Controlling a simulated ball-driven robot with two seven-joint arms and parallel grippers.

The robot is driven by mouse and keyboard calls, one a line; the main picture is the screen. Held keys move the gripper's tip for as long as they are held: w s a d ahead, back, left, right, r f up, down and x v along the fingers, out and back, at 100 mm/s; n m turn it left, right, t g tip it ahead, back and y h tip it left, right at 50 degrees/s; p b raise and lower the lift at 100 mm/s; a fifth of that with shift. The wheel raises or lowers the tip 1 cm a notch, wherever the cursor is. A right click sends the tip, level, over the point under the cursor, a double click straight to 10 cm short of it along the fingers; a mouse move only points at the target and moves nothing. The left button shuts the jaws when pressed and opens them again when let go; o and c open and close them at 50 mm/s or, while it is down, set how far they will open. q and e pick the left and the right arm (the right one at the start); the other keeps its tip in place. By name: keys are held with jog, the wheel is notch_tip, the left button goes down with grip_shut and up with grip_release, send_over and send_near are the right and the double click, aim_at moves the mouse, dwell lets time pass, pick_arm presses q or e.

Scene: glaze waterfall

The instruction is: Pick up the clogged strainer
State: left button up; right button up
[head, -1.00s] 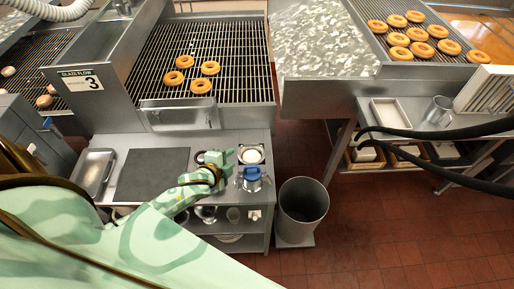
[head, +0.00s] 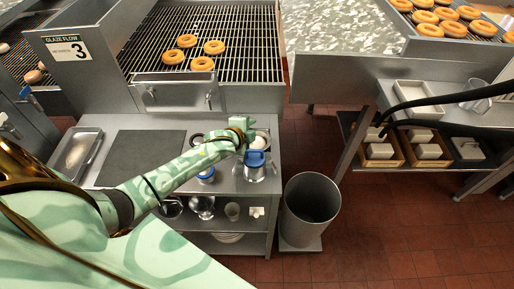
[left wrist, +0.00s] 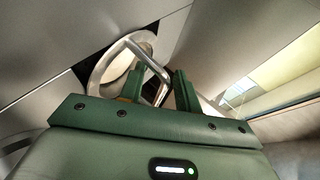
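The strainer shows in the left wrist view as a pale round bowl (left wrist: 112,68) with a metal loop handle (left wrist: 148,58). In the head view, its white round top (head: 261,139) is partly hidden behind my left gripper (head: 243,129), at the right end of the steel counter. In the left wrist view, the two green fingers of my left gripper (left wrist: 158,88) stand apart, with part of the handle crossing between them. I cannot tell whether they touch it. My right gripper is not in view.
A blue-lidded metal jug (head: 255,167) stands just in front of the gripper. A grey mat (head: 147,158) and a metal tray (head: 78,150) lie left on the counter. A tall grey bin (head: 311,211) stands on the floor to the right. Doughnuts (head: 202,63) sit on the rack behind.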

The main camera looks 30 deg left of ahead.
pick_arm(q)
jog(key=shift+w+f, duration=0.35)
jog(key=shift+w, duration=0.1)
jog(key=shift+r, duration=0.15)
grip_shut()
jog(key=shift+r, duration=0.1)
